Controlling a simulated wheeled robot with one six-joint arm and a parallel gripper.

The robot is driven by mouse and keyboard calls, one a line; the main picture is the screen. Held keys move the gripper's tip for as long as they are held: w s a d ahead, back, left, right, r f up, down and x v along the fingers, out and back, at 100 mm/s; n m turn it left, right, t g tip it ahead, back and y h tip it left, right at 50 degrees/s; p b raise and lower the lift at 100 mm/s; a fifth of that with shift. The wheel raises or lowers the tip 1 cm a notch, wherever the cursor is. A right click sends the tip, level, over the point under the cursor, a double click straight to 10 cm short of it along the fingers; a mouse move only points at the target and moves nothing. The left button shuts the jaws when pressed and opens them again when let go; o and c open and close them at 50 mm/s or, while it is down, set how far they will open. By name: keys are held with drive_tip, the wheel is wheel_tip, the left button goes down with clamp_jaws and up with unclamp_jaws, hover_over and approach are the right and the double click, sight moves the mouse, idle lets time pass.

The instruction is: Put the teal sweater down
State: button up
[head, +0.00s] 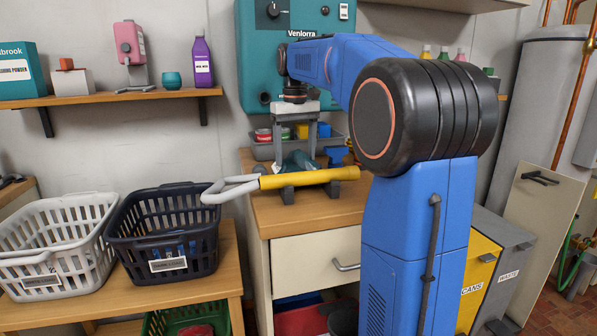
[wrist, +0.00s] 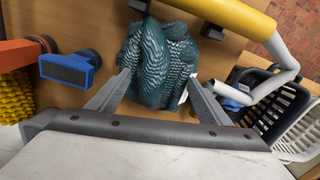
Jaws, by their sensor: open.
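The teal sweater (wrist: 160,62) lies bunched on the wooden worktop. It shows as a small dark teal heap (head: 298,161) in the head view, partly hidden by my fingers and a yellow bar. My gripper (head: 295,152) points down over it. In the wrist view my gripper (wrist: 158,82) is open, with one finger on either side of the sweater. I cannot tell whether the fingers touch the cloth.
The yellow bar (head: 310,178) with a grey looped handle runs along the worktop's front edge. A grey tray (head: 262,151) with tins stands behind. Blue and orange tools (wrist: 70,68) lie beside the sweater. White (head: 55,235) and dark (head: 150,229) baskets stand at left.

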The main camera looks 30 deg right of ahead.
clamp_jaws()
idle(0.3)
wheel_tip(320, 180, up, 7)
drive_tip(key=shift+f, duration=0.1)
drive_tip(key=shift+s, duration=0.15)
drive_tip(key=s+a, duration=0.2)
drive_tip(key=s, duration=0.6)
drive_tip(key=s+a, duration=0.3)
drive_tip(key=s, duration=0.6)
